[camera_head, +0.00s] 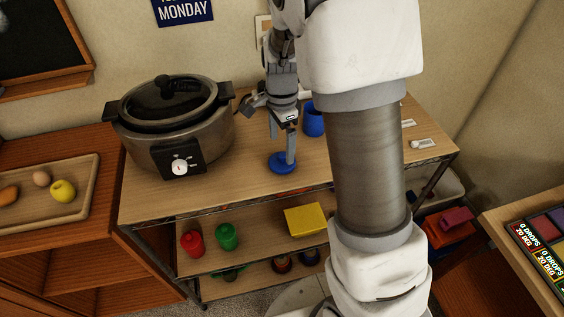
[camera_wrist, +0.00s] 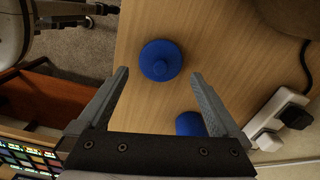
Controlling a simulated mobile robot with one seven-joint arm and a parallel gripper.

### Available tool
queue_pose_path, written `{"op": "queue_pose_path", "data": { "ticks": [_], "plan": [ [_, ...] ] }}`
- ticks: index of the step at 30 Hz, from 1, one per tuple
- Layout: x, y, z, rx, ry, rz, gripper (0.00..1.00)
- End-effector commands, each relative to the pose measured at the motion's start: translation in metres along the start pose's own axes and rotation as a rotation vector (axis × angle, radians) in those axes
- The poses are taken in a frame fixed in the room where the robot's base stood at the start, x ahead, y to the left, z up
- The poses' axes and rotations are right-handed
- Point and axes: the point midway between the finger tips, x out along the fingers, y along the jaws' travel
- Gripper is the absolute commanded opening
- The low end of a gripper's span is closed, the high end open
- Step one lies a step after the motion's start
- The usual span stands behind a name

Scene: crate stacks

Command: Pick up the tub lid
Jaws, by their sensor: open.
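The tub lid (camera_head: 282,163) is a round blue disc with a raised knob, lying on the wooden top of a shelf unit. In the wrist view the lid (camera_wrist: 160,60) lies just beyond and between the two spread fingertips. My gripper (camera_head: 282,146) is open and points down over the lid; its fingers (camera_wrist: 158,75) hold nothing. In the head view one finger covers part of the lid. A blue tub (camera_head: 313,120) stands on the same top behind and to the right of the lid; it also shows beside the right finger in the wrist view (camera_wrist: 190,124).
A slow cooker (camera_head: 180,125) stands left of my gripper. White plugs (camera_wrist: 275,120) and a black cord lie near the right finger. The shelf top's front edge (camera_head: 250,200) is close to the lid. Lower shelves hold red, green and yellow items (camera_head: 306,219).

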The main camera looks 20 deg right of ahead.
Motion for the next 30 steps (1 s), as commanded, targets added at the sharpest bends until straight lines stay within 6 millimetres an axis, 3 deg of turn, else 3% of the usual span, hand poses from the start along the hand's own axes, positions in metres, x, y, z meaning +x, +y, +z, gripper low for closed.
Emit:
{"op": "queue_pose_path", "data": {
  "ticks": [5, 15, 23, 30],
  "plan": [
    [0.012, 0.0, 0.0, 0.001, -0.001, 0.002, 1.0],
    [0.056, -0.001, -0.002, 0.001, 0.0, 0.002, 1.0],
    [0.058, -0.001, -0.002, 0.0, 0.0, -0.001, 1.0],
    [0.057, -0.001, -0.002, -0.001, 0.0, -0.001, 0.57]
  ]
}}
